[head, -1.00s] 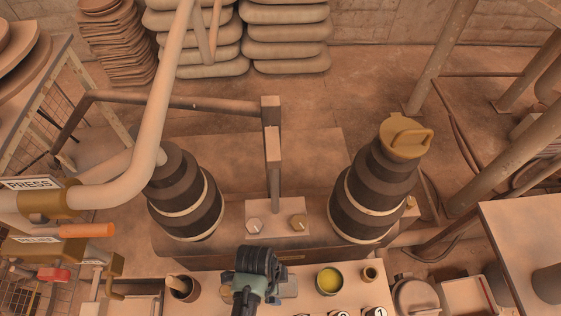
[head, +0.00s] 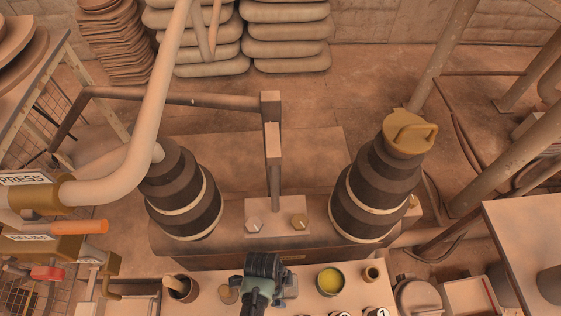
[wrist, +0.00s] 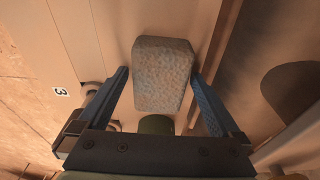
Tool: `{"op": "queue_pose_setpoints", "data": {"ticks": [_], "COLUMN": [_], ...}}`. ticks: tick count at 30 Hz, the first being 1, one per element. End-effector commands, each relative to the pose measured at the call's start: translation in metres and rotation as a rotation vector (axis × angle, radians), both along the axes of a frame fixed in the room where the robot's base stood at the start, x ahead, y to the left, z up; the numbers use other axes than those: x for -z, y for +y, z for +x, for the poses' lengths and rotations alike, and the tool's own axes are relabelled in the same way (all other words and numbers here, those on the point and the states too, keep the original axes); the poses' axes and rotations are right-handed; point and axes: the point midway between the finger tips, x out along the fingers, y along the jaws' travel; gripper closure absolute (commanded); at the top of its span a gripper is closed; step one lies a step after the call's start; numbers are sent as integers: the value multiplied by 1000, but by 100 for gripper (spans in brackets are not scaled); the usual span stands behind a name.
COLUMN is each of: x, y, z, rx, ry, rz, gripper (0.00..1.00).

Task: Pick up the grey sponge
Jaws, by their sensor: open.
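The grey sponge (wrist: 163,75) is a speckled, rounded block. In the wrist view it lies between and just ahead of the two blue fingers of my gripper (wrist: 160,73). The right fingertip appears very close to the sponge's side, and a small gap shows on the left. Whether either finger touches it I cannot tell. In the head view my gripper (head: 264,284) is over the pale bench at the bottom, and it hides most of the sponge. A grey edge, likely the sponge (head: 291,285), shows just to its right.
A pot of yellow stuff (head: 330,281) and a small brown cup (head: 371,274) stand right of my gripper. A mortar with pestle (head: 183,289) and a flat round disc (head: 229,294) are to its left. Two dark stepped columns (head: 185,198) (head: 372,190) rise behind the bench.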

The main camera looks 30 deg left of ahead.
Motion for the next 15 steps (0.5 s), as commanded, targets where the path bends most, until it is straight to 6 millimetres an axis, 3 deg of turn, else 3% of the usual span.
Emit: {"op": "queue_pose_setpoints", "data": {"ticks": [3, 15], "x": [2, 1], "y": [0, 0], "z": [0, 0], "rx": [0, 0], "ry": [0, 0], "rz": [0, 0], "gripper": [2, 74]}}
